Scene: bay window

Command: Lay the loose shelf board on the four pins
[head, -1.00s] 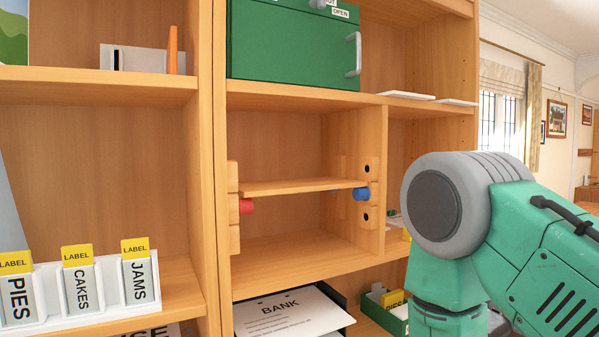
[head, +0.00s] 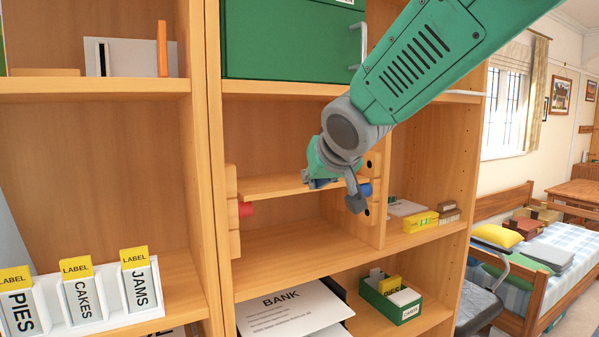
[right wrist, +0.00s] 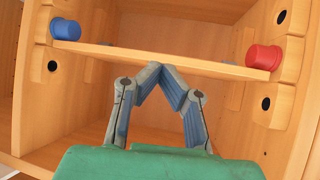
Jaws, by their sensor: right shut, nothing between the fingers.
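The loose shelf board (head: 270,187) lies across the cubby between its two side walls. Its front edge sits just above the red pin (head: 246,208) at left and the blue pin (head: 365,189) at right, and looks about level. The right wrist view is upside down; there the board (right wrist: 200,64) spans from the blue pin (right wrist: 66,29) to the red pin (right wrist: 264,57). My left gripper is out of view.
Wooden blocks with dark holes (head: 233,212) line the cubby walls. A green box (head: 285,45) stands on the shelf above. Papers marked BANK (head: 285,308) and a green card box (head: 390,297) lie below. The space under the board is empty.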

